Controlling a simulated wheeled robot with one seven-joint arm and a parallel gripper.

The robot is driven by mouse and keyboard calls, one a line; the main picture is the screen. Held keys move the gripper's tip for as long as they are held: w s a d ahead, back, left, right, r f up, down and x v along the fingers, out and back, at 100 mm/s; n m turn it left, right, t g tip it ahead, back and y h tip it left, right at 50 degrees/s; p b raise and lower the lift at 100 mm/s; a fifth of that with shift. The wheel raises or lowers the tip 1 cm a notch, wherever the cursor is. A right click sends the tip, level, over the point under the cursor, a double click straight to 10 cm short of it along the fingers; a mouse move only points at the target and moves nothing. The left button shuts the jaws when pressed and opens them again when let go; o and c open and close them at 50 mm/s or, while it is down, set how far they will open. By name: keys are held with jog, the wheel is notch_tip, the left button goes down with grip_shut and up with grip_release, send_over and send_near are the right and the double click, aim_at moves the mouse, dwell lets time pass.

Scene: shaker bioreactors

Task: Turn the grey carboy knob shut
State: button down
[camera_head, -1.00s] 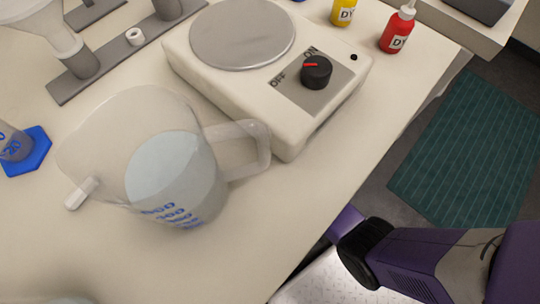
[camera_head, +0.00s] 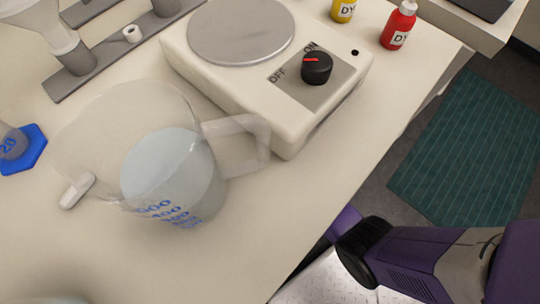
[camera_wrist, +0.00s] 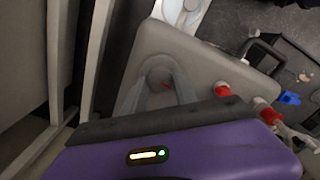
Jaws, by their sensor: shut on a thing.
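In the wrist view, the grey carboy (camera_wrist: 205,68) is a box-like body with rounded corners. Its small round grey knob (camera_wrist: 158,76) shows a little red mark on its right side. My gripper (camera_wrist: 157,82) is shut on the knob, with one grey finger on each side of it. The fingers and the purple wrist housing hide the carboy's lower part. The head view shows neither the knob nor my gripper, only my purple arm at lower right.
Red-capped fittings (camera_wrist: 222,90) with tubing, a black handle (camera_wrist: 262,50) and a blue piece (camera_wrist: 290,98) lie right of the knob. Grey upright panels stand at left. In the head view, a clear jug (camera_head: 170,185) and a hotplate (camera_head: 290,100) stand on the bench.

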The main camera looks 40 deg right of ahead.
jog(key=shift+r+m, duration=0.1)
jog(key=shift+m, duration=0.3)
jog(key=m+p, duration=0.2)
jog(key=m, duration=0.1)
jog(key=shift+p, duration=0.35)
jog(key=m+p, duration=0.2)
jog(key=m, duration=0.2)
jog(key=m+p, duration=0.1)
jog(key=m, duration=0.3)
jog(key=shift+m, duration=0.4)
jog(key=shift+m+p, duration=0.6)
jog(key=shift+m, duration=1.2)
jog(key=c, duration=1)
grip_release()
jog(key=shift+o, duration=0.2)
